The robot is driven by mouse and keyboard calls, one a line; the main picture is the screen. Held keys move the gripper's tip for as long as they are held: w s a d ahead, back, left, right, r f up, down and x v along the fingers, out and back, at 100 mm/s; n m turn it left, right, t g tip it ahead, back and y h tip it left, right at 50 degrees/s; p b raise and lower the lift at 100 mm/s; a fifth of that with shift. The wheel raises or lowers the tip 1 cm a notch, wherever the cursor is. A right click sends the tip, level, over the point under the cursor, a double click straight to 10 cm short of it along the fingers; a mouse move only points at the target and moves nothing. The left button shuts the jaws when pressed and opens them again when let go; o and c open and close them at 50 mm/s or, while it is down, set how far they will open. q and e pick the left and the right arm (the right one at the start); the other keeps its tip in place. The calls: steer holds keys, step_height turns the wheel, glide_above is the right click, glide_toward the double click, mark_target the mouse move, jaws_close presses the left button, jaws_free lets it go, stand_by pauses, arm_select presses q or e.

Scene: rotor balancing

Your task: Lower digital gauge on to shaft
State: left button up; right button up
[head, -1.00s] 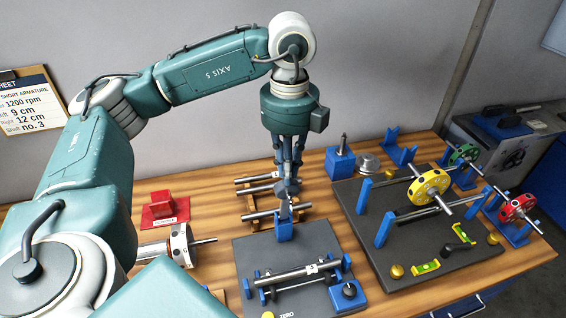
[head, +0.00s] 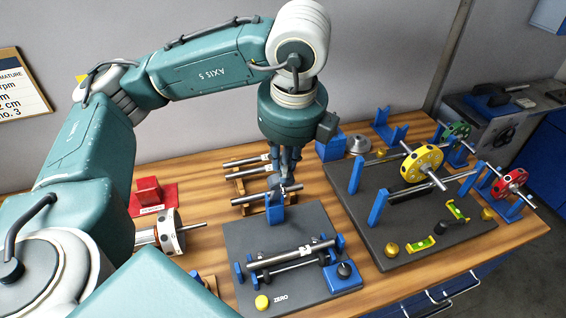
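My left gripper (head: 285,186) points down at the back edge of the dark plate marked ZERO (head: 290,222). Its narrow fingers are close above a blue block (head: 275,212), in front of the rack of shafts. I cannot tell whether the fingers are closed on anything, and no digital gauge can be clearly made out. A silver shaft (head: 275,259) with a small white tag lies level across blue supports on the plate. A blue box with a black knob (head: 342,274) is at its right end. My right gripper is not in view.
Several loose shafts (head: 246,161) lie on a wooden rack behind the plate. A red block (head: 149,194) and a white-ended cylinder (head: 170,233) stand left. To the right, a dark base (head: 420,222) bears blue posts and a yellow rotor (head: 421,164). A red rotor (head: 509,181) is farther right.

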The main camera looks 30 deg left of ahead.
arm_select(q)
steer(key=shift+s+d, duration=0.1)
steer(key=shift+d, duration=0.1)
steer(key=shift+r, duration=0.1)
steer(key=shift+r, duration=0.2)
steer(key=v, duration=1.1)
steer(key=shift+s+d+r, duration=0.1)
steer(key=shift+r, duration=0.2)
steer(key=shift+f, duration=0.1)
